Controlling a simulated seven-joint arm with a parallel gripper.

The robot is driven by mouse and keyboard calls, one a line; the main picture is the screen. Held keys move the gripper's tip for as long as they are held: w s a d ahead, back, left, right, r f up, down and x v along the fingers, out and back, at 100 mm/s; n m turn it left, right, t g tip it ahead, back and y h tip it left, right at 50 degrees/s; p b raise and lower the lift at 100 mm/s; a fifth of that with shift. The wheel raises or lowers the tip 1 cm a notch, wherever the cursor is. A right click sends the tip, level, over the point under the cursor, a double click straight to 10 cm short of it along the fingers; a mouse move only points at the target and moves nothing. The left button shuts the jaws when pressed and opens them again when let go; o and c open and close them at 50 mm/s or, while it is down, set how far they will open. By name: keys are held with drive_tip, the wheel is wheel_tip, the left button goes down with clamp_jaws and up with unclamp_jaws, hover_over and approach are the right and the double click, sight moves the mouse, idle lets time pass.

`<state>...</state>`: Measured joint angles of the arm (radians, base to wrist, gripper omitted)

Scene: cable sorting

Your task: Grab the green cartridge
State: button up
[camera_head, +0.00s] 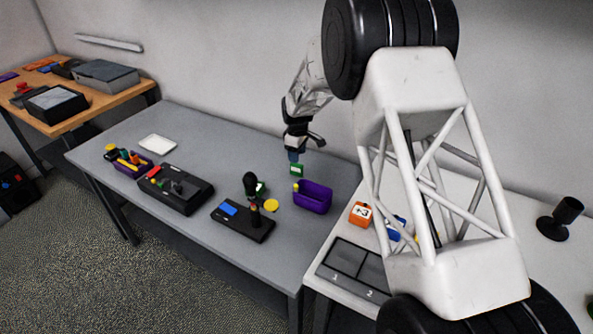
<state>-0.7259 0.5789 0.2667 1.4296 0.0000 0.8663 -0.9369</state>
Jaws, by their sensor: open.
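A small green block, which looks like the green cartridge (297,170), is near the back of the grey table, just left of the purple bin. My gripper (294,157) points down directly over it. The gripper is open, with its dark fingertips at or just above the block's top. I cannot tell whether they touch it or straddle it. Another green piece (261,187) shows partly behind the black joystick on the black device.
A black joystick device (242,220) and a yellow disc (271,205) are in front. Another black device (176,190), a white tray (158,144) and a filled purple bin (131,169) lie left. The table's back middle is clear.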

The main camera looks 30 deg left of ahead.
sight(297, 175)
drive_tip(key=shift+f, duration=1.3)
drive_tip(key=shift+f, duration=2.6)
drive_tip(key=shift+c, duration=0.2)
clamp_jaws()
